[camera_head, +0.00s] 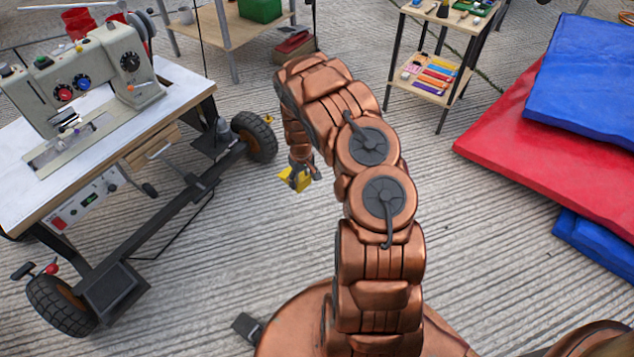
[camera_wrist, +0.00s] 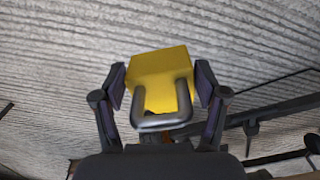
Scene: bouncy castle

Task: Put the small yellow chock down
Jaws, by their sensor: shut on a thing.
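The small yellow chock (camera_wrist: 160,68) is a yellow block with a grey metal loop handle. In the wrist view it sits between the two fingers of my gripper (camera_wrist: 161,88), which is shut on it, with the handle towards the camera. In the head view the chock (camera_head: 294,179) shows at the end of my gripper (camera_head: 300,172), beside a wheel of the sewing table. It appears to be held above the ribbed grey floor, but the height is hard to tell. My arm does not cover it.
A wheeled sewing table (camera_head: 180,105) with a sewing machine (camera_head: 85,90) stands at left; its near wheel (camera_head: 62,305) and far wheel (camera_head: 256,136) rest on the floor. A shelf stand (camera_head: 440,75) is at back right. Red (camera_head: 560,130) and blue mats lie at right. Ribbed floor (camera_head: 240,230) below the chock is clear.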

